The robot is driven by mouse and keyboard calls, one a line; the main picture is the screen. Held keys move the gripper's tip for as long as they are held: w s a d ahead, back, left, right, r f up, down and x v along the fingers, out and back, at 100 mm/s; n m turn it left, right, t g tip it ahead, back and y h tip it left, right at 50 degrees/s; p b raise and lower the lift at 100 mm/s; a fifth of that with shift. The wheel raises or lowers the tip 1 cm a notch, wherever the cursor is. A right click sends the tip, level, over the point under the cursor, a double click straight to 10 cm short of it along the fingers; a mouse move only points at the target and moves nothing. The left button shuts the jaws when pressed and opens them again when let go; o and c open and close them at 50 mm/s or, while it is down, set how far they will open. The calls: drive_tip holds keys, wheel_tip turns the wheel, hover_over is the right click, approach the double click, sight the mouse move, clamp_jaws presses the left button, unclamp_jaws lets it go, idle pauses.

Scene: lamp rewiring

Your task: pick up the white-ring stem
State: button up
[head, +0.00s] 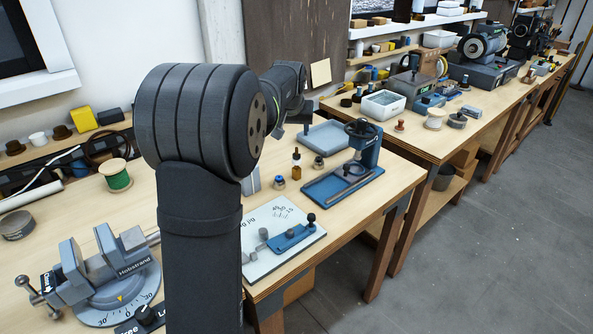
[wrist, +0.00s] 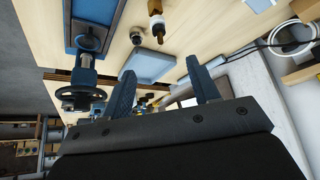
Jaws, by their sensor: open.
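My gripper (wrist: 164,84) is open and empty in the wrist view, its two dark blue-grey fingers apart above the bench. In the head view my own arm hides most of it. I cannot make out a white-ring stem for certain. A small upright brown piece with a pale band (wrist: 156,22) shows at the top of the wrist view, beyond the fingertips. A similar amber piece with a dark top (head: 296,165) stands on the bench in the head view, between two small round pots (head: 279,183) (head: 319,162).
A blue press with a handwheel (head: 362,140) stands right of the small pieces; a shallow grey-blue tray (head: 325,136) lies behind them. A white board (head: 262,267) with a blue fixture (head: 293,238) is in front. A vise (head: 105,270) sits at lower left.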

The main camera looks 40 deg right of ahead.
sight(297, 154)
drive_tip(key=x, duration=1.7)
drive_tip(key=shift+f, duration=0.15)
drive_tip(key=shift+d, duration=0.1)
clamp_jaws()
